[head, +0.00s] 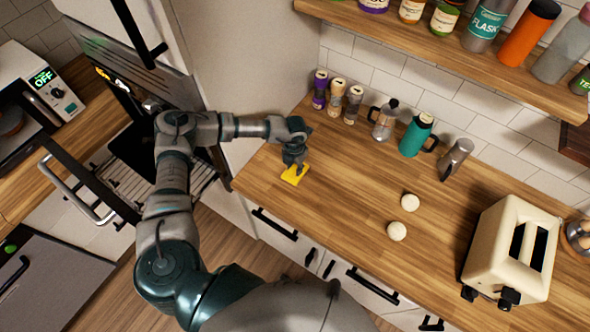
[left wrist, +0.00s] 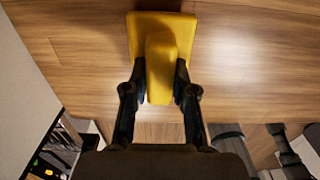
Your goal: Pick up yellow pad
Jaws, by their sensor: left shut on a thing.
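The yellow pad (head: 294,174) is at the left end of the wooden counter, near its front edge. In the left wrist view the yellow pad (left wrist: 162,38) shows a flat base and a raised block in the middle. My left gripper (head: 298,168) reaches down from above onto the pad. In the left wrist view its two fingers (left wrist: 158,97) are on either side of the raised block and shut on it. The pad appears to be on or just above the counter; I cannot tell which. My right gripper is not in view.
The counter (head: 330,215) is clear around the pad. Two white round things (head: 403,217) lie to the right, before a cream toaster (head: 511,247). Spice jars (head: 337,92), a moka pot (head: 384,120) and a teal flask (head: 417,136) stand along the wall. An open oven door is at left.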

